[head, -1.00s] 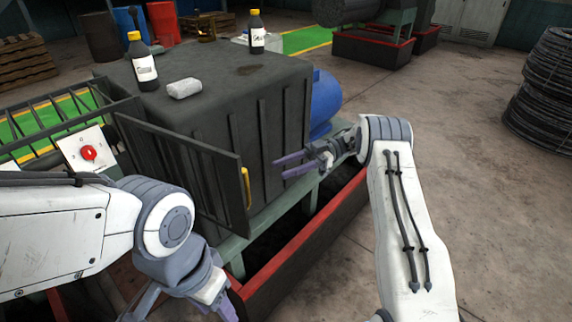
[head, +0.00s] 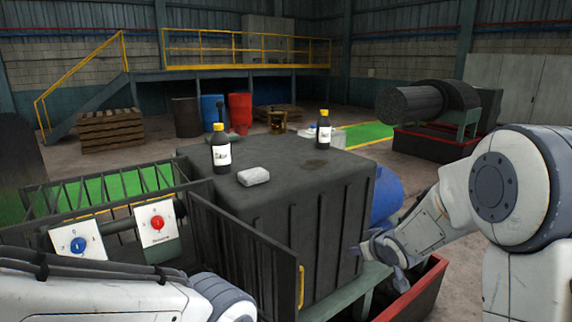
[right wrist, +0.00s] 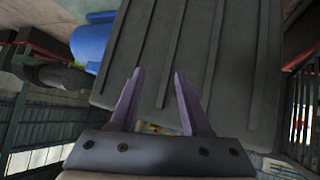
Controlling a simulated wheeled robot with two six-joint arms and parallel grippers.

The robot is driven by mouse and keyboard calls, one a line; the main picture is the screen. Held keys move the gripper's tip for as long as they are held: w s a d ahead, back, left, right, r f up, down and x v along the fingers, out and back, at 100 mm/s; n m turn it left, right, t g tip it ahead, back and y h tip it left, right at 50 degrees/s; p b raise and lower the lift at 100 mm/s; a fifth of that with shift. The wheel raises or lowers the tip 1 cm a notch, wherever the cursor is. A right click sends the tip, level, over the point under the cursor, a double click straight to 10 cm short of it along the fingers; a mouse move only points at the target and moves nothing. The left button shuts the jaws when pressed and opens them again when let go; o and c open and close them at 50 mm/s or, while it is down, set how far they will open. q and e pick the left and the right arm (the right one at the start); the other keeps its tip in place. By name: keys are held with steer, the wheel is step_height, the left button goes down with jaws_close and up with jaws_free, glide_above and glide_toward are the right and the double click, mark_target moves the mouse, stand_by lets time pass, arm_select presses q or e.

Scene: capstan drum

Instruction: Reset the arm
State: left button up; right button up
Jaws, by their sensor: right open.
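My right arm comes in from the right in the head view. Its gripper (head: 372,248) is beside the right side of the dark ribbed machine housing (head: 318,225). In the right wrist view the two purple fingers (right wrist: 158,100) are spread apart with nothing between them, and the ribbed housing (right wrist: 225,50) fills the view beyond them. Whether they touch it I cannot tell. My left arm crosses the lower left of the head view; its gripper is outside the picture.
Two dark bottles with yellow caps (head: 221,155) (head: 324,132) and a pale block (head: 253,176) stand on the housing. An open panel with a yellow handle (head: 301,287) juts toward me. Red (head: 157,223) and blue (head: 78,245) switches are at left. A red-edged base (head: 415,292) lies below.

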steer(key=s+f+m+g+h, duration=0.1)
steer(key=s+f+m+g, duration=0.2)
steer(key=s, duration=0.8)
steer(key=s+f+g, duration=0.3)
steer(key=s+g, duration=0.1)
steer(key=s, duration=0.7)
steer(key=s+a+r+n+g+y, duration=0.1)
steer(key=s+a+r+n+g, duration=0.2)
steer(key=s+a, duration=1.2)
step_height(320, 180, up, 2)
steer(key=n, duration=0.4)
steer(key=shift+r, duration=0.2)
steer(key=shift+s+d, duration=0.1)
